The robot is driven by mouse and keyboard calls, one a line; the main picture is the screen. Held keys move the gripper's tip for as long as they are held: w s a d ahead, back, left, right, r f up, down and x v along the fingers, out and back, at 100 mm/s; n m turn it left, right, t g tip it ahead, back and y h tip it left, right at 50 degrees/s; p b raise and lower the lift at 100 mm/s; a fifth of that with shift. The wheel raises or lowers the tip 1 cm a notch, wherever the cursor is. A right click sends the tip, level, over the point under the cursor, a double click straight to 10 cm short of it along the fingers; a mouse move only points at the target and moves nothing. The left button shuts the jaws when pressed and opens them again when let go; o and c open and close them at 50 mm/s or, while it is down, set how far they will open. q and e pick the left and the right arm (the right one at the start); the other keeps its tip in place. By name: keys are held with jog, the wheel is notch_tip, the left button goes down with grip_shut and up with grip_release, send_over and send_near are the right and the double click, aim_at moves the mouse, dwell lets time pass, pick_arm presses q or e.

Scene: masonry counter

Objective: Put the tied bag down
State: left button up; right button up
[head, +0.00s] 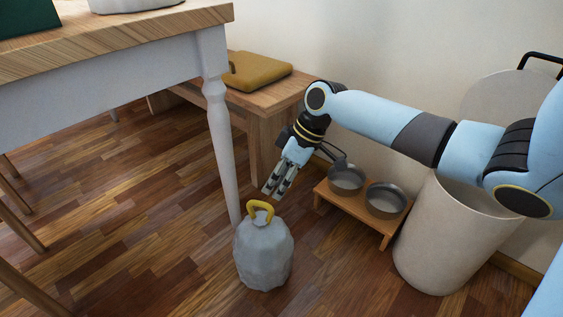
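The tied bag (264,255) is grey and faceted with a yellow loop handle (260,209) on top. It stands upright, apparently on the wooden floor, right of the white table leg. My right gripper (274,192) points down just above and slightly right of the loop. Its two fingers show a gap between them with nothing visible in it, and the tips look apart from the handle. My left gripper is not in view.
A white-legged table (110,60) fills the upper left. Behind it is a wooden bench (268,100) with a mustard cushion (258,70). A low stand (357,215) with two grey bowls and a pale bin (445,245) stand at the right.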

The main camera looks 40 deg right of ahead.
jog(key=s+a+f+m+g+h, duration=0.1)
jog(key=s+a+f, duration=0.2)
jog(key=s, duration=0.3)
jog(key=s+a+f+m+h, duration=0.1)
jog(key=s+a+f, duration=0.1)
jog(key=s, duration=0.4)
jog(key=s+a+r+m+h, duration=0.1)
jog(key=s+m, duration=0.1)
jog(key=s, duration=0.5)
jog(key=s+a+r+m+h, duration=0.1)
jog(key=s, duration=0.6)
jog(key=shift+s+a+m+h, duration=0.15)
jog(key=shift+a+m+h, duration=0.15)
jog(key=shift+m+h, duration=0.1)
